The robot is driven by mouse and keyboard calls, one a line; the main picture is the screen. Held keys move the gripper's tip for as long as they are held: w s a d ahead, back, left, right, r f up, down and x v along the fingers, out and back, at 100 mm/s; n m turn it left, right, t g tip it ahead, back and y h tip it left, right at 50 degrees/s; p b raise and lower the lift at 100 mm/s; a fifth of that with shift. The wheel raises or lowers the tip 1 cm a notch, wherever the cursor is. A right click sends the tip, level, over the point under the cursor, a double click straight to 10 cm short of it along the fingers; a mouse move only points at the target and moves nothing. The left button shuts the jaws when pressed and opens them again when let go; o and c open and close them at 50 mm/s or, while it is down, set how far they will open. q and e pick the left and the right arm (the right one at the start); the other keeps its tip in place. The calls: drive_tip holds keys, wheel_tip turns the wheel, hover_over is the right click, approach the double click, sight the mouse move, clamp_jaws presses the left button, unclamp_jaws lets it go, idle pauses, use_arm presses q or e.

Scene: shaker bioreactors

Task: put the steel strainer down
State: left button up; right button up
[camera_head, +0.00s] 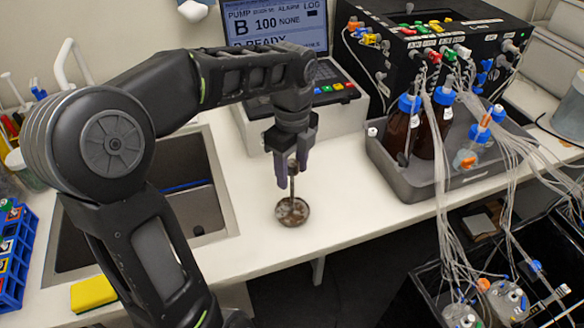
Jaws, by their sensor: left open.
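The steel strainer (292,211) is a small round metal disc with a thin upright stem. It is at the front part of the white counter, right of the sink, and appears to rest on the surface. My left gripper (291,178) points down over it, with its purple-grey fingers on either side of the top of the stem. The fingers are open around the stem. Whether they touch it cannot be told. My right gripper is not in view.
A laptop-like pump display (273,40) stands behind my left gripper. A grey tray (409,181) with brown bottles and tubing is to the right. The sink (190,205) and a yellow sponge (93,293) are to the left. Counter (350,207) between strainer and tray is clear.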

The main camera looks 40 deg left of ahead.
use_arm(q)
drive_tip(key=shift+r, duration=0.1)
drive_tip(key=shift+r, duration=0.2)
wheel_tip(320, 180, up, 5)
drive_tip(key=shift+f+b, duration=0.1)
drive_tip(key=shift+b, duration=0.2)
drive_tip(key=shift+r+p, duration=1.25)
drive_tip(key=shift+r, duration=0.05)
drive_tip(key=shift+f, duration=0.1)
